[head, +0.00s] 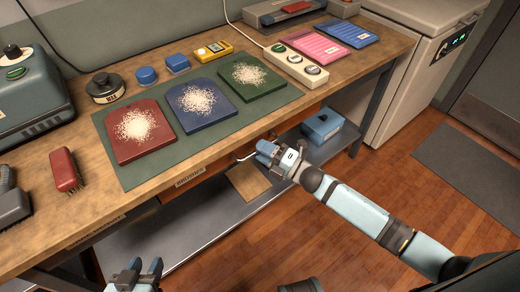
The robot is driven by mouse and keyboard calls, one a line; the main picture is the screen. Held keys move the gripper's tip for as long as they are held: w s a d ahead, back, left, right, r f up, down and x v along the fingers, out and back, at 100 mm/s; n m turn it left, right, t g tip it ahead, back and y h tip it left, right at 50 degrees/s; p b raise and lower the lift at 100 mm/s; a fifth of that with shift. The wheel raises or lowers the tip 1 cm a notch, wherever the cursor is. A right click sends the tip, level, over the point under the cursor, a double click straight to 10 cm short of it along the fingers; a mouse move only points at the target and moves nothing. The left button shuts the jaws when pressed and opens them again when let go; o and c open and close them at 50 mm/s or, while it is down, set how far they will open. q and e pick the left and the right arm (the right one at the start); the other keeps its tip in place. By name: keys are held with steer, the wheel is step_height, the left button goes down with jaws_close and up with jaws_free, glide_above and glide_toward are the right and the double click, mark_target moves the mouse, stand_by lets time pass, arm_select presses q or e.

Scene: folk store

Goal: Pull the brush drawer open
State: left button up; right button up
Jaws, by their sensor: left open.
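An orange drawer front (205,183) sits under the workbench edge, with a pale label (190,176) too small to read. More orange front shows further right, behind my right arm. I cannot tell which part is the brush drawer. A thin metal handle (243,158) sticks out beside my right gripper (262,152). The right gripper's fingertips are at or very near this handle; whether they are closed on it is unclear. My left gripper (146,266) is open and empty at the bottom of the view, away from the drawers.
The workbench (95,235) carries a green mat (190,150) with red, blue and green boards holding white grains. A red brush (65,170) lies at the left. The lower shelf (160,240) holds a blue box (322,127) and a brown board (248,182). The floor in front is clear.

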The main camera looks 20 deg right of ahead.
steer(key=shift+w+a+r, duration=0.1)
steer(key=shift+w+a, duration=0.25)
steer(key=shift+w, duration=0.05)
jaws_close()
